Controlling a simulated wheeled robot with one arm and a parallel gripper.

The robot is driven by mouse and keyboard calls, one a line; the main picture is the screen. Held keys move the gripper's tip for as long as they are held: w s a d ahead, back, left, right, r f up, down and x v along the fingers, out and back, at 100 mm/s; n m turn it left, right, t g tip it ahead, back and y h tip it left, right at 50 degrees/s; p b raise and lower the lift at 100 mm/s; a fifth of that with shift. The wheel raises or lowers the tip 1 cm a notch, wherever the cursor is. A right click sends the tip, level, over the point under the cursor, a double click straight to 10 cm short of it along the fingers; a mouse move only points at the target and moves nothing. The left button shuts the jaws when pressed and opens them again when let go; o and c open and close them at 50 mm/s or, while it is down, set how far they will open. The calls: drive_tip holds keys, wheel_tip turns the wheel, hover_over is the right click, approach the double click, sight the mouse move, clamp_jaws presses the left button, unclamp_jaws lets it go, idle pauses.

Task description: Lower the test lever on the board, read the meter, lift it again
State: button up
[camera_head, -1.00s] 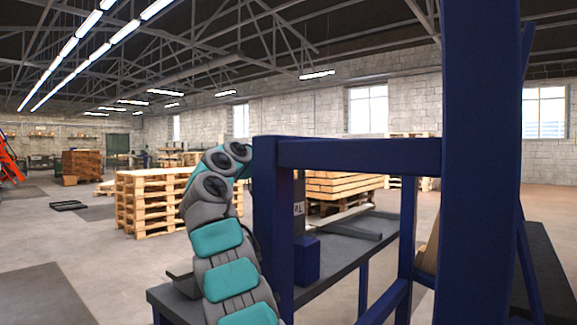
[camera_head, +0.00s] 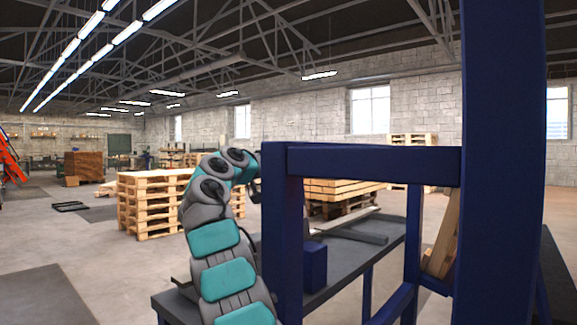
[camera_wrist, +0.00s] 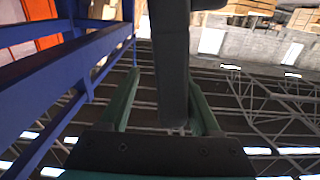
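My gripper (camera_wrist: 165,105) shows in the wrist view with two green fingers spread apart. A thick dark grey bar (camera_wrist: 172,60) runs down from the top of that view between the fingers, close to the right one, with a gap to the left one. I cannot tell whether this bar is the test lever or whether it touches a finger. In the head view my gripper is hidden behind the blue frame. No board face or meter is recognisable in either view.
A blue gantry frame (camera_head: 375,165) with a wide post (camera_head: 502,170) stands close in front at the right. Behind it is a dark bench (camera_head: 355,258) with a blue block (camera_head: 314,266). A pallet stack (camera_head: 150,205) stands left of centre. Floor at the left is open.

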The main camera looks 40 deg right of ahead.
drive_tip(key=shift+a, duration=0.1)
drive_tip(key=a+b, duration=0.2)
drive_tip(key=a, duration=0.5)
drive_tip(key=shift+s+a+b, duration=0.3)
drive_tip(key=shift+b, duration=0.05)
drive_tip(key=shift+a, duration=0.1)
drive_tip(key=a+b, duration=0.1)
drive_tip(key=a, duration=0.7)
drive_tip(key=shift+s+a+b, duration=0.4)
idle(0.5)
